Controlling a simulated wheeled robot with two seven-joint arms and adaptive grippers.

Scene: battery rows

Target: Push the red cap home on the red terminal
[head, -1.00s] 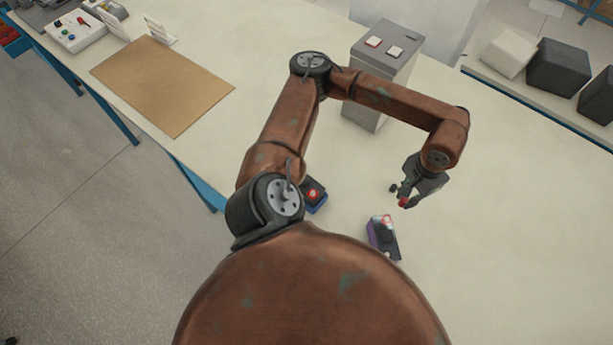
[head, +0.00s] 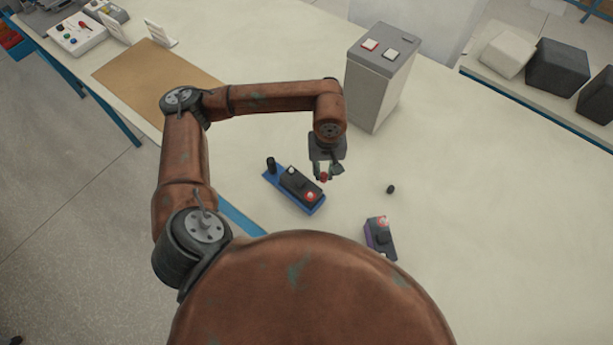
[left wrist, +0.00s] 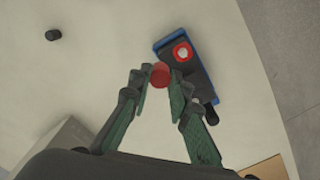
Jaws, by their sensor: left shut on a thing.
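My left gripper (head: 325,175) is shut on a small red cap (head: 323,178); the cap also shows between the fingertips in the left wrist view (left wrist: 160,75). The gripper holds it near a dark battery block (head: 297,183) on a blue base. The red terminal (head: 310,196), a red ring with a pale centre, is at that block's near end. In the left wrist view the red terminal (left wrist: 182,53) lies just beyond and right of the cap, apart from it in the picture. The height of the cap is hard to tell. My right gripper is not in view.
A black cap or post (head: 270,163) stands at the blue base's far end. A loose black cap (head: 390,189) lies on the table. A purple-sided block (head: 381,238) with a red top piece stands nearby. A grey box (head: 380,75) stands behind.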

